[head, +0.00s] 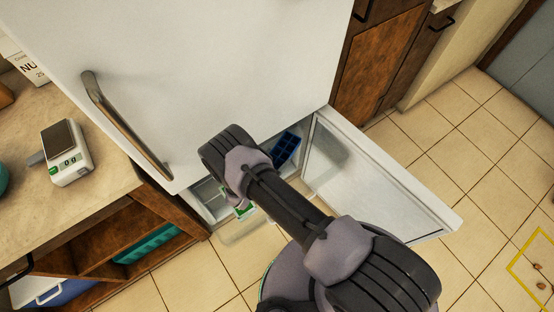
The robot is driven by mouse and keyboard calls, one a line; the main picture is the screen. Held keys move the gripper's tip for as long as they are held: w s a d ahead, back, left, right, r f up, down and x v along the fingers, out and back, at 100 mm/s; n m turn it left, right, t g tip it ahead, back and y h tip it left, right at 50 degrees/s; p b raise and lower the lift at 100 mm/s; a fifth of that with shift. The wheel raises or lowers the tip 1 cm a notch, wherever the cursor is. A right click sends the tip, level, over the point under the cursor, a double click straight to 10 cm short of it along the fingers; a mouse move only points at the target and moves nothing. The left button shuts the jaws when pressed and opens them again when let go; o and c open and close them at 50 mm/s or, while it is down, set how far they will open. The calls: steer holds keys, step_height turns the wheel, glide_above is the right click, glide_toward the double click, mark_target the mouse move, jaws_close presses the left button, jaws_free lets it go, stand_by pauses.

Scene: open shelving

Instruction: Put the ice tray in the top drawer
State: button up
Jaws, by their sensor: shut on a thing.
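The blue ice tray (285,149) shows in the head view, just right of my arm's wrist, tilted in front of the open lower compartment. My arm covers part of the space around it, and I cannot tell what supports it. My gripper is hidden behind my own arm links. A pale, see-through drawer (208,197) shows at the left of the compartment, partly covered by my arm. A green and white item (243,210) shows beside it, below my wrist.
The lower door (375,180) stands open to the right. The white upper door (230,60) is shut, with a metal handle (125,130). A counter with a scale (66,153) and open shelves stands at left. Wooden cabinets (380,60) stand at right.

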steer(key=shift+w+d+f+b, duration=0.2)
steer(key=shift+w+f, duration=0.05)
steer(key=shift+f, duration=0.2)
steer(key=shift+w+d+f+b, duration=0.15)
steer(key=shift+w+f, duration=0.1)
steer(key=shift+f, duration=0.15)
steer(key=shift+w, duration=0.2)
steer(key=shift+r, duration=0.1)
steer(key=shift+f, duration=0.25)
steer(key=o, duration=1.9)
steer(key=shift+r, duration=0.1)
